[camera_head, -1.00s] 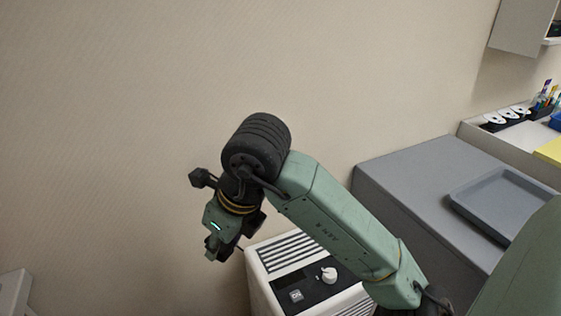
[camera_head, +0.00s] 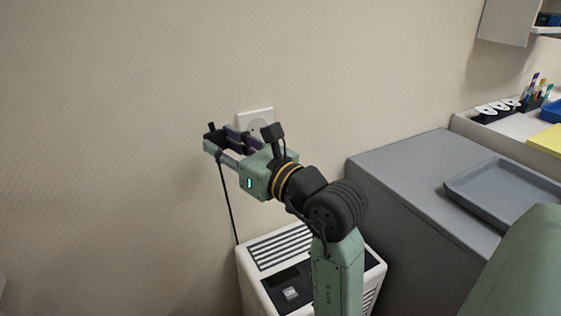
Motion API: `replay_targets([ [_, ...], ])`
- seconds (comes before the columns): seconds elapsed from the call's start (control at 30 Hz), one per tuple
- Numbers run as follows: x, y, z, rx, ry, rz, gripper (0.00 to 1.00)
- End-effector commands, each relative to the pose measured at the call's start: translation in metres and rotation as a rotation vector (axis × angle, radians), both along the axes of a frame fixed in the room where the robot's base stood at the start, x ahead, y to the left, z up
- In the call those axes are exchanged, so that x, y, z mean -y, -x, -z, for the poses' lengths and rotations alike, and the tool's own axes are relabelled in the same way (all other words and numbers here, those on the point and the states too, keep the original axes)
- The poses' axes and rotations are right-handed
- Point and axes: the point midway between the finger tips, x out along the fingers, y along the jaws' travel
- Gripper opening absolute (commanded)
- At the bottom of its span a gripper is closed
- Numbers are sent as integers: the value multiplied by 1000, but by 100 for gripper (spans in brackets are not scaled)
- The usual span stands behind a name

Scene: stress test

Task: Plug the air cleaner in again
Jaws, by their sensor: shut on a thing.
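The air cleaner (camera_head: 251,279) is a white box with a slatted top and a dark control panel, standing against the wall at the bottom. A white wall socket (camera_head: 243,119) is on the wall above it, partly hidden behind my gripper. My gripper (camera_head: 212,142) is raised in front of the wall, just left of the socket, and is shut on a small dark plug (camera_head: 211,127). A black cord (camera_head: 229,205) hangs from the gripper down to the back of the air cleaner. The plug appears apart from the socket; its prongs cannot be made out.
A grey cabinet (camera_head: 395,170) with a grey tray (camera_head: 505,187) on top stands right of the air cleaner. A shelf with pens and a yellow item (camera_head: 547,142) is at the far right. The wall left of my gripper is bare.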

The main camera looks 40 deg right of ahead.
Motion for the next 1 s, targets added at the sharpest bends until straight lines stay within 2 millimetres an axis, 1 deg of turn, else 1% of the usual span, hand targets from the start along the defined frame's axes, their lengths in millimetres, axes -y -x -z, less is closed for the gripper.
replay_targets([
  [0.03, 16, 6, 10, 71, -19, 54, 5],
  [0.1, 39, 15, 15, 159, -18, 135, 5],
  [0.2, 65, 29, 24, 253, -7, 234, 5],
  [0.33, 86, 42, 32, 319, 12, 317, 5],
  [0.47, 93, 47, 34, 341, 23, 347, 5],
  [0.77, 93, 46, 33, 342, 24, 346, 5],
  [0.87, 93, 44, 33, 342, 23, 345, 5],
  [1.0, 95, 36, 33, 343, 21, 343, 5],
])
